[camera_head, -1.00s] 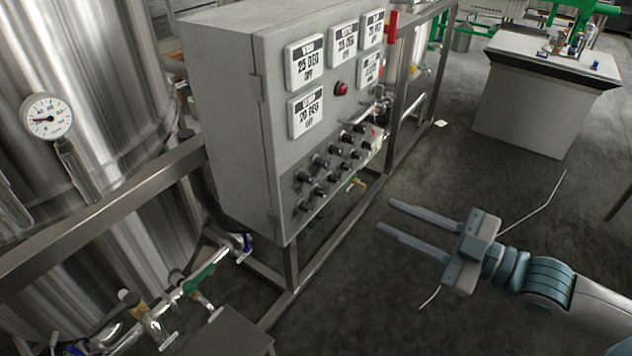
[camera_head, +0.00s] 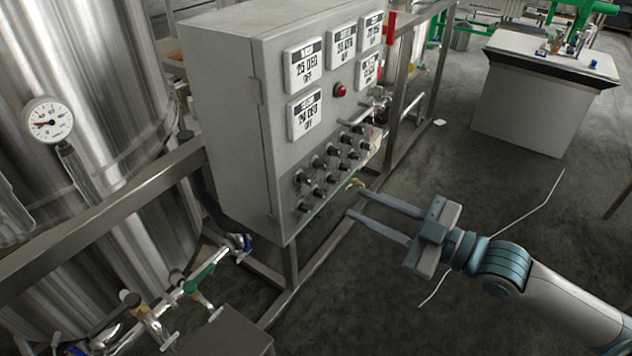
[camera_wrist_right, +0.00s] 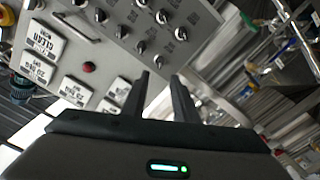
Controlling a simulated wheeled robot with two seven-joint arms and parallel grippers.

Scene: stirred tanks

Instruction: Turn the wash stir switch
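A grey control box (camera_head: 222,120) stands in the middle of the head view. Its front carries two rows of black rotary switches (camera_head: 332,151) under white display plates. I cannot read which switch is the wash stir one. My right gripper (camera_head: 352,200) is open and empty, with its two fingers apart, low in front of the box's lower right side. In the right wrist view the fingertips (camera_wrist_right: 160,76) point toward the panel, and the switches (camera_wrist_right: 140,46) lie beyond them. No contact with a switch shows. My left gripper is not in view.
A red button (camera_head: 340,90) sits between the display plates. A metal frame (camera_head: 290,268) carries the box. A steel tank with a dial gauge (camera_head: 48,121) stands left. A white cabinet (camera_head: 530,105) stands at the back right. Open floor lies right of the box.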

